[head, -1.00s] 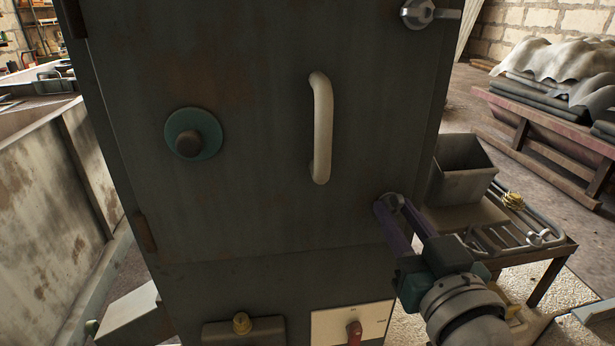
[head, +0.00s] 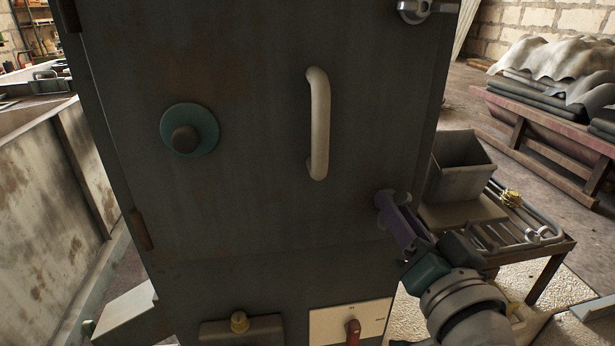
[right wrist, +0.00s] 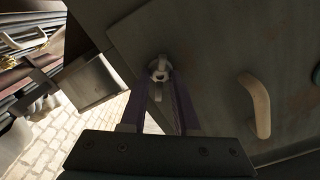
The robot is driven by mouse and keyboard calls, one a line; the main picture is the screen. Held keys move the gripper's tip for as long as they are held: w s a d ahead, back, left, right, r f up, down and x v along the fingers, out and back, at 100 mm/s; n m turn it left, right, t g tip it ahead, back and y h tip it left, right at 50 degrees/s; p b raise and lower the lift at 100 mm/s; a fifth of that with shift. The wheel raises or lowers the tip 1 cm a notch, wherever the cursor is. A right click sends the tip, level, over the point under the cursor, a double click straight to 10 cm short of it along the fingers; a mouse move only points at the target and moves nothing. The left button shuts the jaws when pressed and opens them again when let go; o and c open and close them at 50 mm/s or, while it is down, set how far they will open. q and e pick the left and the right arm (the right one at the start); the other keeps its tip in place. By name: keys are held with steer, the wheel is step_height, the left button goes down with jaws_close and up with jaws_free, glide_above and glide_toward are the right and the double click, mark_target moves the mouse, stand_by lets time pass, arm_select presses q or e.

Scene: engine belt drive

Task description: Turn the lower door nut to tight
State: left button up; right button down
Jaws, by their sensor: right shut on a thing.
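The lower door nut (right wrist: 159,70) sits at the lower right corner of the grey cabinet door (head: 250,220). My right gripper (head: 389,201) is at that corner, with its purple fingers shut on the nut. In the right wrist view the fingers (right wrist: 160,84) lie on either side of the nut, and part of its metal shows between the tips. In the head view the fingers mostly hide the nut. The upper door nut (head: 415,10) with its flat metal arm is at the top right of the door. My left gripper is not in view.
A pale handle (head: 318,125) and a round teal-rimmed knob (head: 188,132) stick out from the door. Below are a red switch (head: 353,330) and a yellow knob (head: 239,321). A low table (head: 558,247) with a grey bin (head: 458,165) stands close on the right.

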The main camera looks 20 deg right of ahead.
steer(key=m+b, duration=0.2)
steer(key=m, duration=0.9)
steer(key=shift+f, duration=0.1)
steer(key=shift+m, duration=0.3)
stand_by(0.3)
steer(key=c, duration=0.6)
jaws_free()
steer(key=shift+c, duration=0.2)
steer(key=b+v, duration=0.2)
steer(key=v, duration=0.8)
